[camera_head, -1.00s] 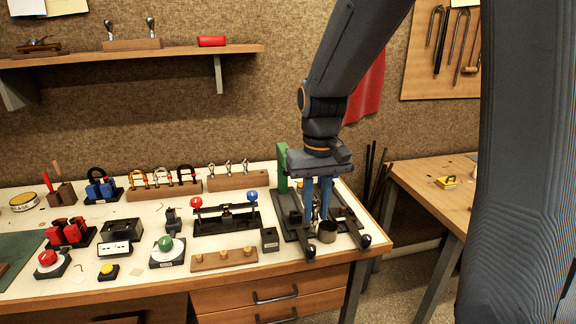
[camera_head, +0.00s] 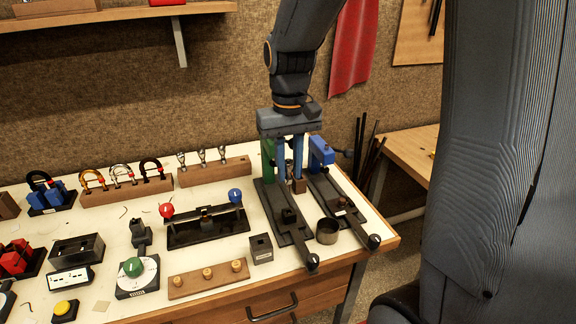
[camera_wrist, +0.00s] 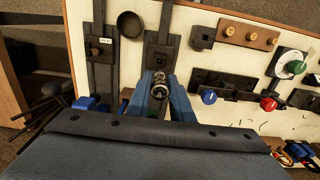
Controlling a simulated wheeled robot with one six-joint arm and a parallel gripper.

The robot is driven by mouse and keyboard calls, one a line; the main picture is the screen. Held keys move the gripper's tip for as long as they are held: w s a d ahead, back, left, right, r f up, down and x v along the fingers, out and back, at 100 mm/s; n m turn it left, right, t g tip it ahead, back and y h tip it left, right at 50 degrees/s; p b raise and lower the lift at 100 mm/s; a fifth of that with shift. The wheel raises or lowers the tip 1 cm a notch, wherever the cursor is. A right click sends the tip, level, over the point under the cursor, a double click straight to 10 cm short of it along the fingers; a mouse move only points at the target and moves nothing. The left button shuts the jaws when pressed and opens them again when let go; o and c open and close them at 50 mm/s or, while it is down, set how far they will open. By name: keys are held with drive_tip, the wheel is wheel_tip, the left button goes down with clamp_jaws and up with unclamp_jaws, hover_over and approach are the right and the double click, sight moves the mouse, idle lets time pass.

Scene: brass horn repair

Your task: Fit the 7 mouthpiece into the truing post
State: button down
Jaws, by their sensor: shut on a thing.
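My gripper (camera_head: 290,178) has blue fingers and hangs over the right end of the bench, beside a green upright. Which fixture part is the truing post cannot be told. The mouthpiece's lower end is hidden.
A round dark cup (camera_head: 327,232) stands between the rails near the front. A wooden rack (camera_head: 214,173) with several silver pieces stands behind. The right bench edge is close.

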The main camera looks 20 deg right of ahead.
sight(289, 183)
drive_tip(key=shift+s+r, duration=0.1)
drive_tip(key=shift+f+b, duration=1.05)
drive_tip(key=shift+f, duration=1.95)
drive_tip(key=shift+p, duration=0.95)
drive_tip(key=shift+f+b, duration=0.75)
drive_tip(key=shift+f, duration=1.05)
drive_tip(key=c, duration=1.5)
unclamp_jaws()
